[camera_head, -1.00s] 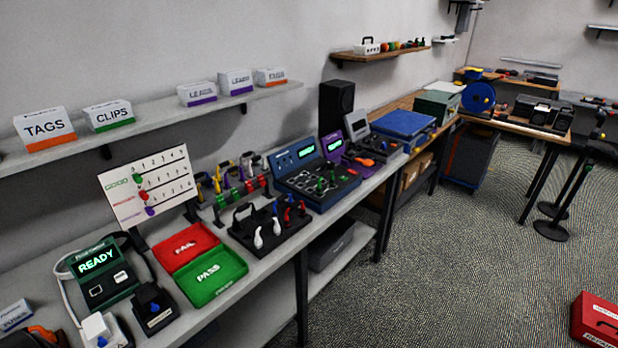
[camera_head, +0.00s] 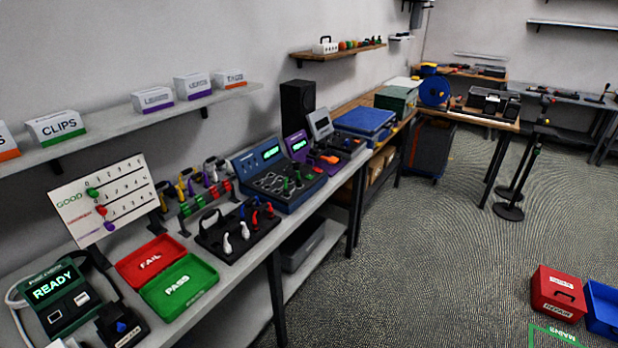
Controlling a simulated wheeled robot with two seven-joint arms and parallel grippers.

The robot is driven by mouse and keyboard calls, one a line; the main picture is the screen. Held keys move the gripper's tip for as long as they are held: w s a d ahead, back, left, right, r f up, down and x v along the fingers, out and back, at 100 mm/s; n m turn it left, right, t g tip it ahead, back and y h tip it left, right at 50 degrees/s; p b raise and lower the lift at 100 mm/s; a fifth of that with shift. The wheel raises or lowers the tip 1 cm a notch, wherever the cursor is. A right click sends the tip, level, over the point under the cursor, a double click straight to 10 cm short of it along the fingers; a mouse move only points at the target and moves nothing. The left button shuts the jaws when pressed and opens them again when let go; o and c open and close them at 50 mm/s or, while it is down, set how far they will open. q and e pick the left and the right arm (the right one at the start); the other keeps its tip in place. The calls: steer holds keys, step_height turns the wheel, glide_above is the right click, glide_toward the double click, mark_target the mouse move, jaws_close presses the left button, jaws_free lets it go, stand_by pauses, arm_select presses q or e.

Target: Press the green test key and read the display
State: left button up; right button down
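A dark green tester (camera_head: 66,318) stands at the near left end of the bench, its lit display (camera_head: 53,287) reading READY in green. A pale key or label shows on its face; I cannot make out a green key there. Farther along, a blue tester (camera_head: 278,179) has a small lit display (camera_head: 271,153), too small to read surely, with green and red pieces on its top. A purple tester (camera_head: 299,147) with another lit display stands behind it. Neither of my grippers is in view.
A red FAIL tray (camera_head: 133,271) and green PASS tray (camera_head: 196,286) lie beside the green tester. A black rack (camera_head: 226,245) of handled tools and a score board (camera_head: 75,222) stand nearby. Open carpet (camera_head: 400,270) lies right of the bench; a red repair box (camera_head: 540,283) and blue bin (camera_head: 603,303) stand there.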

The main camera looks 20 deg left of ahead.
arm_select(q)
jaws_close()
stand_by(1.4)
